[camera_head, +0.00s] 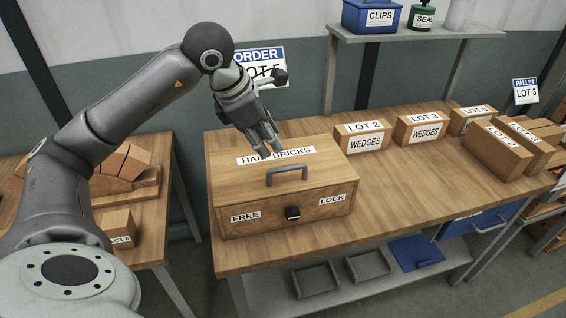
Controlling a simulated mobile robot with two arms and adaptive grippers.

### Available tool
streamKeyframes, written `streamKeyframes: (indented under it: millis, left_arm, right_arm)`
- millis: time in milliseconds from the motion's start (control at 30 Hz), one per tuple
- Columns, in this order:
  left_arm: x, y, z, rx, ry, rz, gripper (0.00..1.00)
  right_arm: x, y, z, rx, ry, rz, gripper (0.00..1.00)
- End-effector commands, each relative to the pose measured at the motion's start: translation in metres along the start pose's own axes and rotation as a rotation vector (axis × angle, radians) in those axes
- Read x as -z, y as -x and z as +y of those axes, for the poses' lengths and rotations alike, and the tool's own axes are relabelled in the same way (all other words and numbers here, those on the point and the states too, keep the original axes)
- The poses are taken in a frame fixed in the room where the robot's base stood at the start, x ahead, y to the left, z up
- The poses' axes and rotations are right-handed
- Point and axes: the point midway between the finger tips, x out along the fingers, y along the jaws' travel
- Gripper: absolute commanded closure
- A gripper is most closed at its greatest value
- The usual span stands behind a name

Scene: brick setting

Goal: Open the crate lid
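The wooden crate (270,222) stands on the left part of the workbench. Its lid (235,178) is down and carries a "HALF BRICKS" label, partly hidden by my gripper. A grey handle (287,170) sits at the lid's front edge. On the crate's front a small black latch knob (292,212) lies between a "FREE" label (245,216) and a "LOCK" label (332,200). My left gripper (268,148) hangs over the back part of the lid, behind the handle and apart from it. Its fingers point down, and their gap is hard to judge. My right gripper is not in view.
The workbench (400,200) is clear right of the crate. Boxes labelled "WEDGES" (365,138) and other lot boxes (497,150) stand along its back and right. A shelf (420,32) overhangs behind. A left table (160,190) holds bricks.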

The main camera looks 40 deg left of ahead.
Motion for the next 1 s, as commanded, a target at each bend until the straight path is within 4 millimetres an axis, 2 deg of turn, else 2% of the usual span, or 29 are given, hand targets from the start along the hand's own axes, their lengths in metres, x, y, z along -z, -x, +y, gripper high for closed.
streamKeyframes:
  millis: [533, 700, 1000]
  left_arm:
    - [-0.001, -0.089, -0.002, 0.007, 0.000, 0.000, 0.66]
    - [-0.001, -0.103, -0.002, 0.006, -0.001, -0.001, 0.66]
    - [-0.001, -0.105, -0.002, 0.005, -0.001, -0.002, 0.66]
  right_arm:
    - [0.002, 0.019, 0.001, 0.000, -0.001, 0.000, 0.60]
    - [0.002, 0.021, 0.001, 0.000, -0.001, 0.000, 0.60]
    - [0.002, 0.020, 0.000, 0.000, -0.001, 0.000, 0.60]
